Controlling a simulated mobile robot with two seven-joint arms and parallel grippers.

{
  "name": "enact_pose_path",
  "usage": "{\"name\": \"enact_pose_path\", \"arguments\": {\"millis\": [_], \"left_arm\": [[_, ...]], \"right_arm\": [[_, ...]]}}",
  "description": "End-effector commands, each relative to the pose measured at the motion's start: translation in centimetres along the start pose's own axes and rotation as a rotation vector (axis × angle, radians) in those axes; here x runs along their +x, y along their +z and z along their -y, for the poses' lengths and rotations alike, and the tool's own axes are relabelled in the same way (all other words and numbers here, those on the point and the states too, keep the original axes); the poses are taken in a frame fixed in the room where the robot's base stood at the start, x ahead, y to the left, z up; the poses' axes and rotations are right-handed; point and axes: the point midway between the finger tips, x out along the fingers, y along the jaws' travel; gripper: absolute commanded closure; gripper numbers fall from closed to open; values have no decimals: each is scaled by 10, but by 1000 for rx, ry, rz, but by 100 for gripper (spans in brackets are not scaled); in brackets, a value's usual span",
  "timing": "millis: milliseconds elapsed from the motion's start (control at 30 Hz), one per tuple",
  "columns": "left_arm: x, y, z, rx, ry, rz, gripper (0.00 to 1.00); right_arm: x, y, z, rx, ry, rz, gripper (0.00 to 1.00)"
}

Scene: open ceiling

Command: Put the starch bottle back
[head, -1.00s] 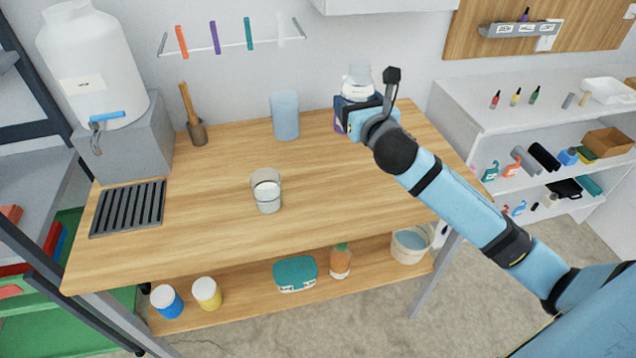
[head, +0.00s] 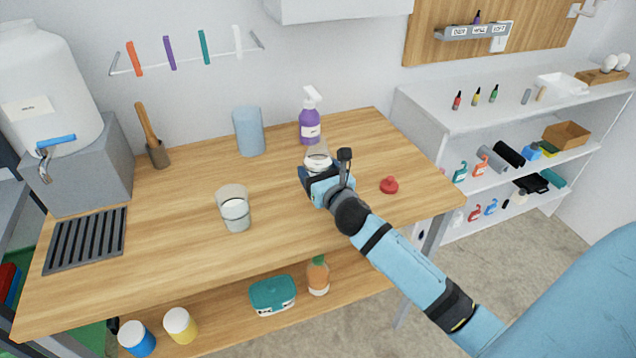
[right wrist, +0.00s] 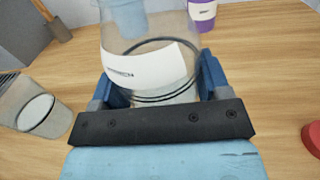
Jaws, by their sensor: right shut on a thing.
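My right gripper (head: 322,178) is shut on a clear bottle (head: 317,157) with white in it, over the middle-right of the wooden table (head: 180,220). The bottle also shows between the fingers (right wrist: 157,88) in the right wrist view, upright, with a white label (right wrist: 150,68) whose print is too small to read; it looks like the starch bottle. I cannot tell whether its base touches the table. A red stopper (head: 389,185) lies on the table to the right of the gripper. My left gripper is not in view.
A purple spray bottle (head: 309,125) stands just behind the held bottle. A glass beaker (head: 234,210) and a blue container (head: 249,132) stand to the left. A white shelf unit (head: 440,120) with bottles and boxes is on the right. The table's right part is mostly clear.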

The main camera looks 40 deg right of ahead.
Motion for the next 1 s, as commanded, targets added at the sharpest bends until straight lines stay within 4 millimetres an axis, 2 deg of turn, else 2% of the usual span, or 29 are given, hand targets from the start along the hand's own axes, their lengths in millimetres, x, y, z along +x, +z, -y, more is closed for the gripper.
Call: {"name": "enact_pose_path", "arguments": {"millis": [200,600,633,700,733,1000], "left_arm": [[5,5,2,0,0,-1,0],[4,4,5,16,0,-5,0],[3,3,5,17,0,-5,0],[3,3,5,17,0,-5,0],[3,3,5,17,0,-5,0],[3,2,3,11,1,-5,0]], "right_arm": [[0,-32,-1,3,0,-2,63],[0,-37,-1,1,1,0,63],[0,-36,-1,2,1,-1,23],[0,-36,-1,2,1,-1,7],[0,-36,-1,2,1,-1,4],[0,-34,-1,1,1,-1,4]]}}
